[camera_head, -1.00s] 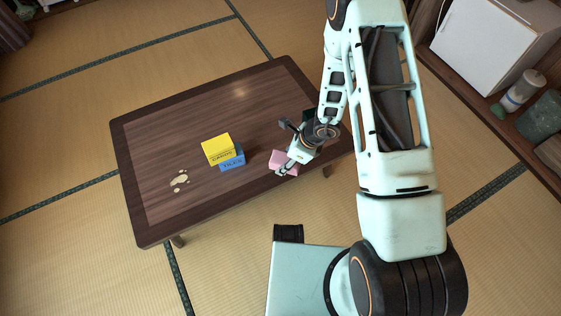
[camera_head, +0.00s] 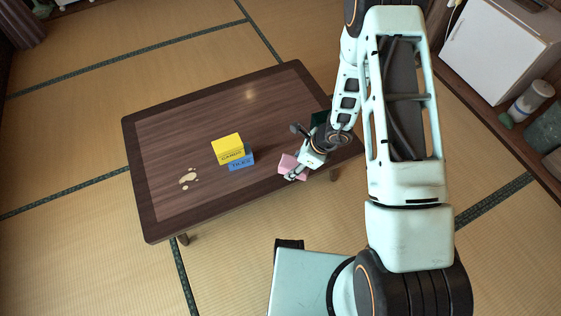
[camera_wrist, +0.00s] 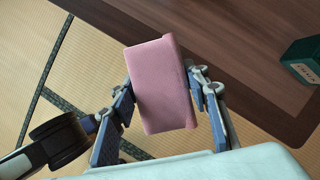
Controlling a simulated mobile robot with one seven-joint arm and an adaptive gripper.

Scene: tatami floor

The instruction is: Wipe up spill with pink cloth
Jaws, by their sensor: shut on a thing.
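The pink cloth (camera_head: 291,166) is a folded block held by my gripper (camera_head: 297,172) near the front right edge of the low wooden table. In the wrist view the cloth (camera_wrist: 161,85) sits between the two fingers of my gripper (camera_wrist: 163,95), which are shut on it. The cloth shows over the table's edge there, with tatami beside it; its exact height is hard to tell. The spill (camera_head: 188,179) is a few pale beige blotches on the left part of the table.
A yellow box (camera_head: 228,148) rests on a blue box (camera_head: 241,161) between the spill and the cloth. A dark green box (camera_wrist: 303,58) lies on the table (camera_head: 195,120), partly hidden by my arm in the head view. The back left of the tabletop is clear.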

